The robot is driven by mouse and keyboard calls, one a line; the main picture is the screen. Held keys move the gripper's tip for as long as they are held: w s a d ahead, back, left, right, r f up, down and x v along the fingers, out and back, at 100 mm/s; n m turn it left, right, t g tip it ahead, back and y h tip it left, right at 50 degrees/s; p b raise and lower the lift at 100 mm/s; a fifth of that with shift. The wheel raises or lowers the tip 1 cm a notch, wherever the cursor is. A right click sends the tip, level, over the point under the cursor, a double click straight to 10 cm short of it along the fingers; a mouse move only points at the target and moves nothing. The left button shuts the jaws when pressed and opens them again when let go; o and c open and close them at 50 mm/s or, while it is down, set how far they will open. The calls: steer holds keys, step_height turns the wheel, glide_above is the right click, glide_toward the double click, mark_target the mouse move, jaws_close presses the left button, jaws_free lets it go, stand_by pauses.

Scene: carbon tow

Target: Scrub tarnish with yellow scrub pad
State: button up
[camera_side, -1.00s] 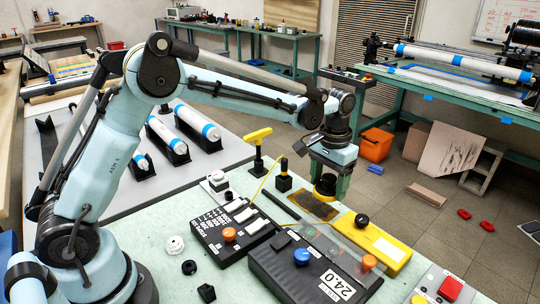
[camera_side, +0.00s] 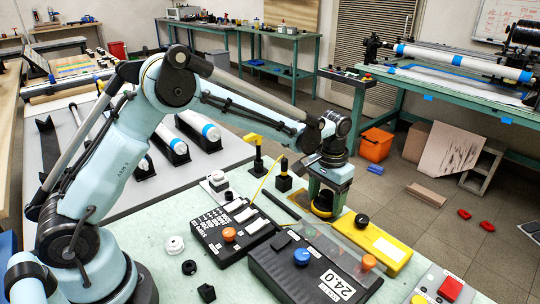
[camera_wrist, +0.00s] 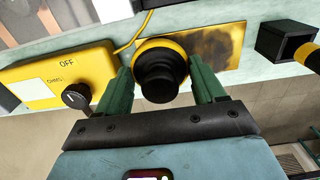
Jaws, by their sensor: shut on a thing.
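My gripper (camera_wrist: 163,85) is shut on the black knob of the yellow scrub pad (camera_wrist: 176,45), with one green finger on each side of the knob. The round pad rests at the left part of a brass-coloured plate (camera_wrist: 222,45) in the wrist view. Dark tarnish shows on the plate to the right of the pad. In the side view, the pad (camera_side: 323,205) shows below my gripper (camera_side: 328,190), which hides most of the plate.
A yellow box (camera_wrist: 60,75) marked OFF with a black knob stands beside the plate. A black square holder (camera_wrist: 285,42) is on the other side. Black control boxes (camera_side: 315,262) and a yellow-handled tool (camera_side: 258,140) stand nearby on the bench.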

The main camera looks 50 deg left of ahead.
mark_target(298, 194)
steer(key=shift+f, duration=0.6)
stand_by(0.4)
steer(key=shift+a, duration=0.1)
steer(key=shift+a+f, duration=0.15)
steer(key=shift+a, duration=4.2)
steer(key=shift+d+r, duration=0.15)
steer(key=shift+d, duration=1.05)
steer(key=shift+d+r, duration=0.1)
steer(key=shift+d, duration=1.1)
steer(key=shift+d+f, duration=0.15)
steer(key=shift+d, duration=2.15)
steer(key=shift+a, duration=0.1)
